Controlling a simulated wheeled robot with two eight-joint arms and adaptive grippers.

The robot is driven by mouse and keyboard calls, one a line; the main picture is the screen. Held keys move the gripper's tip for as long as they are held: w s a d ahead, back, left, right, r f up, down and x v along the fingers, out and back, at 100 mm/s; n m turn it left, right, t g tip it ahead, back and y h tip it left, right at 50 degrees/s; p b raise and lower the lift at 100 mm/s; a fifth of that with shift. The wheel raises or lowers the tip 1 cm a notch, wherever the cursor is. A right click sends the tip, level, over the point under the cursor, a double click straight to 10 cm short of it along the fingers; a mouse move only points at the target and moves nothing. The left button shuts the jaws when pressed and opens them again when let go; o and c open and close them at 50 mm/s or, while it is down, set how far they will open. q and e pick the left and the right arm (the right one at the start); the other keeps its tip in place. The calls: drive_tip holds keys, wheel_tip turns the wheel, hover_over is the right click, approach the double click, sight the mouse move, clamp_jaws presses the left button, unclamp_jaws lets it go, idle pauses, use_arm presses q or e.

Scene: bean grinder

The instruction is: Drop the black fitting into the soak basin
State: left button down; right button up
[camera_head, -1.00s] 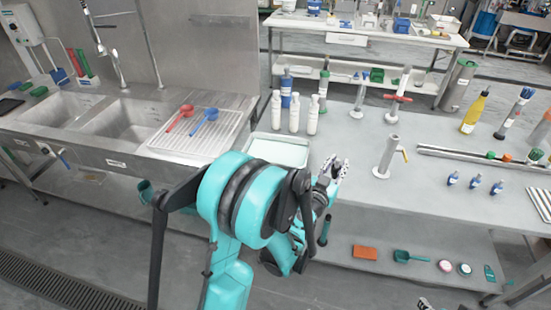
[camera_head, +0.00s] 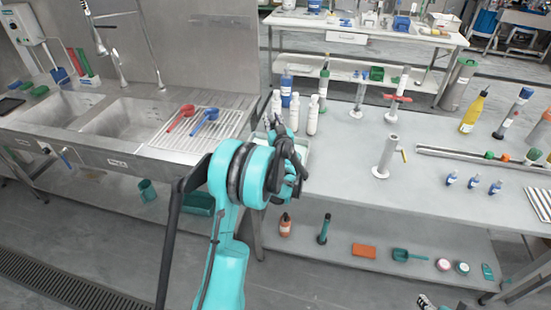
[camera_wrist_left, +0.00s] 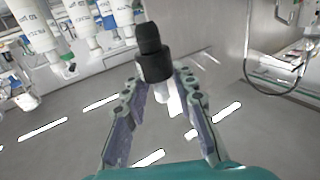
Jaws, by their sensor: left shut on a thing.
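The black fitting (camera_wrist_left: 154,54) is a short, stepped black cylinder, held between the fingertips of my left gripper in the left wrist view. In the head view my left gripper (camera_head: 277,126) is shut over the shallow pale tray (camera_head: 303,150), which looks like the soak basin. My arm and hand cover most of this tray, and its height above the tray is hard to judge. The fitting cannot be made out in the head view. Only a bit of my right gripper (camera_head: 426,301) shows at the bottom edge; its jaws are unclear.
White bottles (camera_head: 312,115) stand close behind my left gripper. A sink (camera_head: 120,118) and a ribbed drainboard (camera_head: 222,128) with red and blue scoops lie to the left. The middle bench (camera_head: 345,150) is clear.

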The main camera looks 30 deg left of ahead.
use_arm(q)
drive_tip(key=shift+f+b, duration=1.5)
drive_tip(key=shift+f, duration=1.3)
drive_tip(key=c, duration=1.1)
unclamp_jaws()
drive_tip(key=shift+c, duration=0.2)
drive_tip(key=v, duration=1.2)
drive_tip(key=shift+r, duration=0.1)
